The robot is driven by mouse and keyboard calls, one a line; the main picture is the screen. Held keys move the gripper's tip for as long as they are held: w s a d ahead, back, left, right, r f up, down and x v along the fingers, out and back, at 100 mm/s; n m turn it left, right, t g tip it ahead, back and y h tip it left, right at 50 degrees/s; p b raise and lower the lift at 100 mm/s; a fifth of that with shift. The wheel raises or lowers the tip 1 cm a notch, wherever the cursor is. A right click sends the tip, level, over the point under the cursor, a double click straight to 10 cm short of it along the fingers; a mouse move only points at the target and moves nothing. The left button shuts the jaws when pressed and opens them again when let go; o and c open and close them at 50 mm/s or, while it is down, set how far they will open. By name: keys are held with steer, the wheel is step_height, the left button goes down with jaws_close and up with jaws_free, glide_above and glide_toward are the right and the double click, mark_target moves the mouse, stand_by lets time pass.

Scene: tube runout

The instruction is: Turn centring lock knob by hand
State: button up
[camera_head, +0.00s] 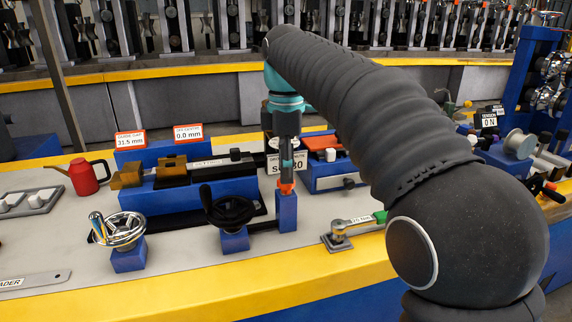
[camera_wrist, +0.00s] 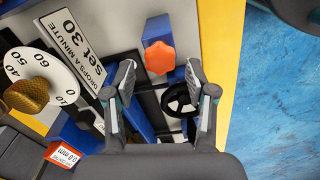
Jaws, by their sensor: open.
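An orange lobed knob (camera_wrist: 159,57) sits on top of a blue post; I take it for the centring lock knob. In the head view the knob (camera_head: 287,188) shows at the top of the blue post (camera_head: 287,212), right below my gripper (camera_head: 286,174). My gripper points down and is open. In the wrist view its two fingertips (camera_wrist: 160,72) are spread to the left and right of the knob, with nothing held between them. Visible gaps separate both fingers from the knob in that view. I cannot tell whether the tips reach down to its height.
A black handwheel (camera_head: 229,207) stands close left of the post; a chrome handwheel (camera_head: 118,230) is farther left. A dial with a brass knob (camera_wrist: 27,96) and a "set 30" plate (camera_wrist: 68,58) lie left in the wrist view. A green-tipped tool (camera_head: 358,224) lies right of the post.

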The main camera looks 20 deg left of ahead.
steer(key=shift+f, duration=0.1)
steer(key=shift+f+b, duration=0.55)
steer(key=shift+f, duration=0.4)
steer(key=c, duration=0.9)
steer(key=shift+r+m+p, duration=0.15)
steer(key=shift+m+p, duration=0.5)
steer(key=shift+m, duration=0.65)
steer(key=o, duration=1)
